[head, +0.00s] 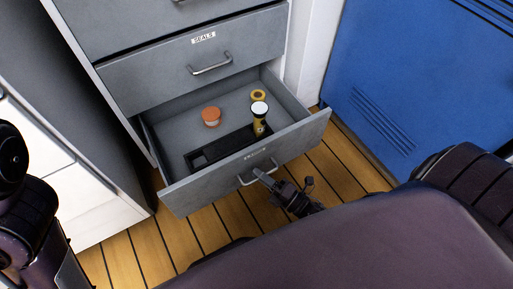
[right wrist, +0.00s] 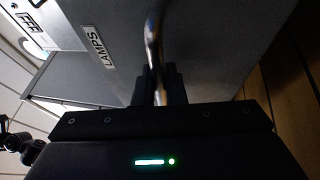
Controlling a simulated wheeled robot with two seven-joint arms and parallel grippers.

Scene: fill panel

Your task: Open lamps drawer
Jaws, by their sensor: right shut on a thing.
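The lamps drawer (head: 185,193) is the lowest one showing in the grey cabinet and stands pulled well out. Its label (right wrist: 97,46) reads LAMPS in the right wrist view. My right gripper (head: 265,177) is shut on the drawer's metal handle (head: 246,181), which also shows between the fingers in the right wrist view (right wrist: 153,40). Inside the drawer lie an orange-brown round piece (head: 211,116), a yellow ring (head: 258,96), a white-topped cylinder (head: 259,119) and a black tray (head: 198,160). My left gripper is not in view; only part of that arm shows at the left.
The closed SEALS drawer (head: 196,60) is just above the open one. A blue louvered panel (head: 405,75) stands at the right. White cabinet fronts (head: 85,195) are at the left. Plank floor (head: 345,170) is bare right of the drawer.

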